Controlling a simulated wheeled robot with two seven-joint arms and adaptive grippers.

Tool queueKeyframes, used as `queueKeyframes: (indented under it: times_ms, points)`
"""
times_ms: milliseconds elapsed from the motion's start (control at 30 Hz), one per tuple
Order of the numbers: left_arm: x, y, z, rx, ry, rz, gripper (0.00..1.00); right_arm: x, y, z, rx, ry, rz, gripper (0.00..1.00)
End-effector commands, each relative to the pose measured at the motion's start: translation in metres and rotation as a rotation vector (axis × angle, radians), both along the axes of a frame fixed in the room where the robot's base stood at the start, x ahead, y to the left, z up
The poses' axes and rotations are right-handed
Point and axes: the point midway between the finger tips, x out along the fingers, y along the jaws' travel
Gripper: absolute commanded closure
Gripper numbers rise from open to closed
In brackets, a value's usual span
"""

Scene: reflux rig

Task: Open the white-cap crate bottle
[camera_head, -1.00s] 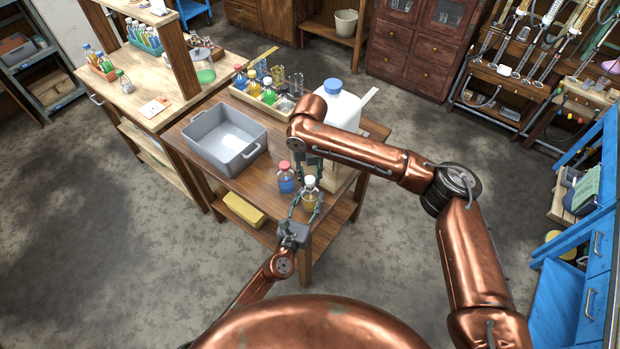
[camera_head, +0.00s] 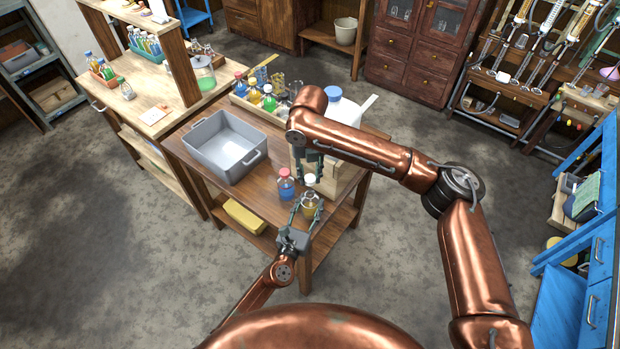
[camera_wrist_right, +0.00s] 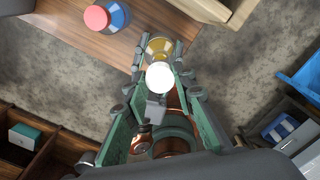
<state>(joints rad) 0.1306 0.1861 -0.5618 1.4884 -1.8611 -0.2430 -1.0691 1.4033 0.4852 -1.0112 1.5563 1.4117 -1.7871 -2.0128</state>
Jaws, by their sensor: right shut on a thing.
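My right gripper (camera_head: 311,174) reaches down from above and is shut on the white cap (camera_wrist_right: 159,77), which also shows in the head view (camera_head: 310,180). The cap looks raised above the bottle, but the bottle's mouth is not clear. My left gripper (camera_head: 307,216) comes from the front with its fingers on both sides of the bottle body; I cannot tell whether they press on it.
A blue bottle with a red cap (camera_head: 286,186) stands close left of the bottle. A wooden crate (camera_head: 343,184) is close behind on the right. A grey tub (camera_head: 203,152) and a rack of bottles (camera_head: 240,103) stand farther back on the table, near a large blue-capped jug (camera_head: 342,108).

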Motion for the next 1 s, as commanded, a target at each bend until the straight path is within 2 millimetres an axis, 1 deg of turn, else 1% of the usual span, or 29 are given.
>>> queueKeyframes:
  times_ms: [33,67,333,367,600,733,867,1000]
  points:
    - [0.0,0.0,0.0,0.0,0.0,0.0,1.0,0.0,0.0,0.0,0.0,0.0,0.0,1.0]
    - [0.0,0.0,0.0,0.0,0.0,0.0,0.59,0.0,0.0,0.0,0.0,0.0,0.0,1.0]
    - [0.0,0.0,0.0,0.0,0.0,0.0,0.4,0.0,0.0,0.0,0.0,0.0,0.0,1.0]
    - [0.0,0.0,0.0,0.0,0.0,0.0,0.39,0.0,0.0,0.0,0.0,0.0,0.0,1.0]
    - [0.0,0.0,0.0,0.0,0.0,0.0,0.39,0.0,0.0,0.0,0.0,0.0,0.0,1.0]
    - [-0.007,0.003,-0.001,0.0,0.001,0.001,0.39,0.0,0.0,0.0,0.0,0.0,0.0,1.0]
    - [-0.026,0.01,-0.001,0.0,0.002,0.001,0.39,0.0,0.0,-0.001,0.0,0.0,0.0,1.0]
    - [-0.055,0.021,-0.001,0.001,0.003,0.0,0.39,0.0,0.0,-0.001,0.0,0.0,0.0,1.0]
